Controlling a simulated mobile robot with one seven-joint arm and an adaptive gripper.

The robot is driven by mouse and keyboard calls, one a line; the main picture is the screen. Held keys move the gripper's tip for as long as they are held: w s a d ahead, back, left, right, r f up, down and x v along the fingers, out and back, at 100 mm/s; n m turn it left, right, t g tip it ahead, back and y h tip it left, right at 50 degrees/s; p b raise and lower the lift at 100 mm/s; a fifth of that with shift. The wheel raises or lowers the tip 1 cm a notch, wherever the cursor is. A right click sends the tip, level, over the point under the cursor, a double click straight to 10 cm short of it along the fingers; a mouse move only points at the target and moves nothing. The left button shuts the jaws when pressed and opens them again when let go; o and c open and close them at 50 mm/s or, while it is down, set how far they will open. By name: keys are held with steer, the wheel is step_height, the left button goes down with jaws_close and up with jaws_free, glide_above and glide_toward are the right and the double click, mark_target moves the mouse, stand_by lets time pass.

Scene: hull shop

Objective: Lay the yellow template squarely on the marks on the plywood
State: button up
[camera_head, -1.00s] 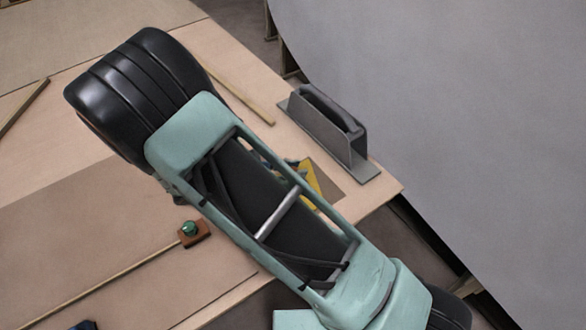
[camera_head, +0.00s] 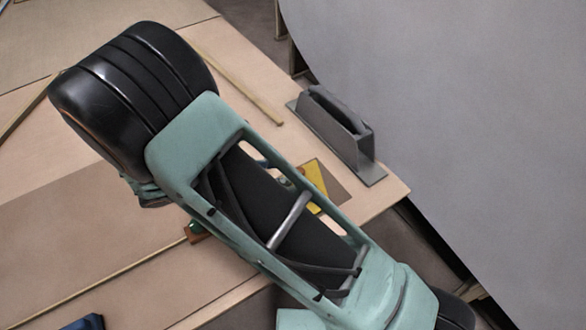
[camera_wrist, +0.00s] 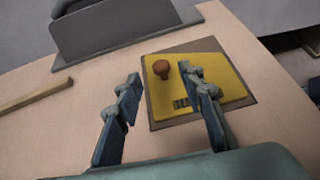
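The yellow template (camera_wrist: 217,82) lies flat on a darker brown patch (camera_wrist: 205,44) of the plywood (camera_wrist: 45,130). It carries an orange-brown knob (camera_wrist: 161,68) near its far left corner and a dark slotted detail near its near edge. The dark patch shows along the far and near edges of the template; I cannot make out separate marks. In the head view the template (camera_head: 316,184) is partly hidden behind my arm. My gripper (camera_wrist: 160,77) is open and empty, its blue-padded fingers apart, seen either side of the knob. I cannot tell its height above the template.
A grey block tool with a handle (camera_head: 338,122) stands beyond the template, also at the top of the wrist view (camera_wrist: 120,25). A thin wooden strip (camera_head: 240,86) lies to its left. A blue object (camera_head: 82,322) shows at bottom left. The plywood's right edge is close.

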steer(key=shift+v, duration=2.2)
